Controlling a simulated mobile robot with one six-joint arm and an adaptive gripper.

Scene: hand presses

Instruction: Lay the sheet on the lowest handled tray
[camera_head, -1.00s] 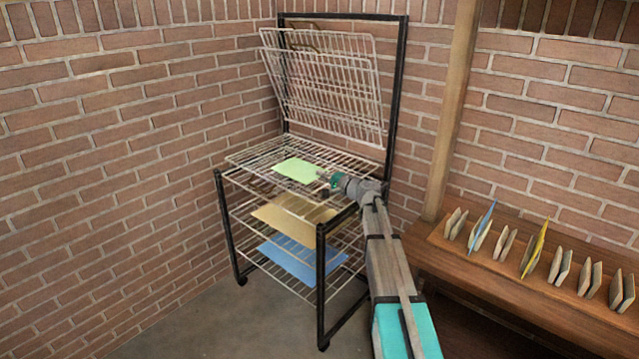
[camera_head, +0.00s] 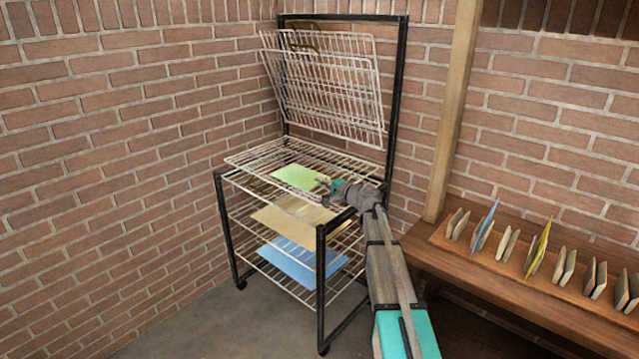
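A green sheet (camera_head: 296,177) lies at or just above the topmost of the lowered wire trays (camera_head: 252,159) of a black-framed rack. My gripper (camera_head: 326,184) is at the sheet's right edge, low over the same tray. The fingers are too small to tell whether they are open or shut on the sheet. Above, several wire trays (camera_head: 335,85) are swung up and tilted back, with a brown handle (camera_head: 303,37) near their top. Which tray is the lowest handled one is not clear from this view.
Lower trays hold a tan sheet (camera_head: 290,222) and a blue sheet (camera_head: 300,262). The rack's black front post (camera_head: 321,285) stands left of my arm. A wooden bench (camera_head: 455,262) with several small holders is at the right. Brick walls close in behind; floor is free at front left.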

